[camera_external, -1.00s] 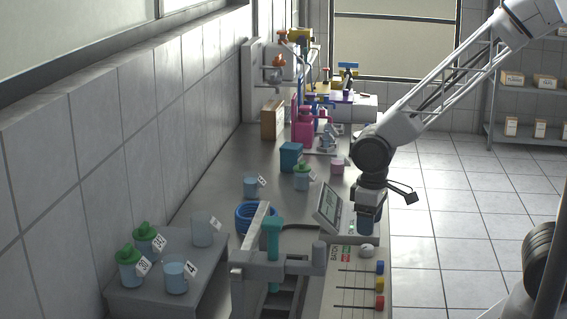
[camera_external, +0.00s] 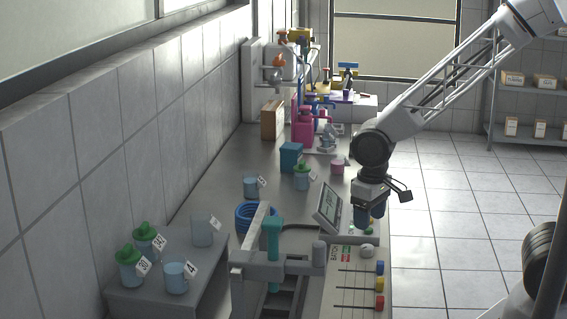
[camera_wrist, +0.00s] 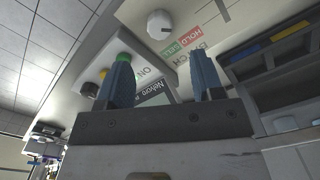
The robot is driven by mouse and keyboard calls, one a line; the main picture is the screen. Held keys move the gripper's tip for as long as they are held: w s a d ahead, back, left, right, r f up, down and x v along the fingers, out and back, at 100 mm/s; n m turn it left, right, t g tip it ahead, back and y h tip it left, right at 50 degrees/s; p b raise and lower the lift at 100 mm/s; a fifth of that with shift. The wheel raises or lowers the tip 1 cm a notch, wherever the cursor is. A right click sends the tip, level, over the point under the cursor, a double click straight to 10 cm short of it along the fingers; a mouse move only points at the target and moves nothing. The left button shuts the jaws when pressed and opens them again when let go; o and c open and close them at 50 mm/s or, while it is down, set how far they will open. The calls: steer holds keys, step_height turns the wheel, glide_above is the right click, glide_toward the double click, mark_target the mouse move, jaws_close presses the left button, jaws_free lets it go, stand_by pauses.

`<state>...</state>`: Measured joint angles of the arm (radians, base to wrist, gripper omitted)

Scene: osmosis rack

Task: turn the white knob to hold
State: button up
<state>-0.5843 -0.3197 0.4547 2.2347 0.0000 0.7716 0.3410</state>
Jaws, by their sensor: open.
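The white knob (camera_external: 367,251) sits on the top of the grey control panel in the external view. In the wrist view the white knob (camera_wrist: 160,24) is at the top, with a dark pointer mark, beside the green and red labels; the red one (camera_wrist: 181,33) reads HOLD. My gripper (camera_external: 370,217) is above and behind the knob, pointing down, apart from it. In the wrist view its two blue fingers (camera_wrist: 163,72) are spread apart with nothing between them.
A display unit (camera_external: 330,206) with a green button (camera_wrist: 124,57) stands just behind the panel, close to my fingers. Sliders with blue, yellow and red (camera_external: 380,301) ends lie in front of the knob. A grey frame with a teal handle (camera_external: 272,240) stands to the left.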

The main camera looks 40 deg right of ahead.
mark_target(367, 246)
steer(key=shift+m, duration=0.3)
steer(key=shift+f, duration=3.9)
steer(key=shift+c, duration=0.4)
steer(key=c, duration=0.8)
steer(key=shift+c, duration=0.2)
steer(key=shift+m, duration=0.5)
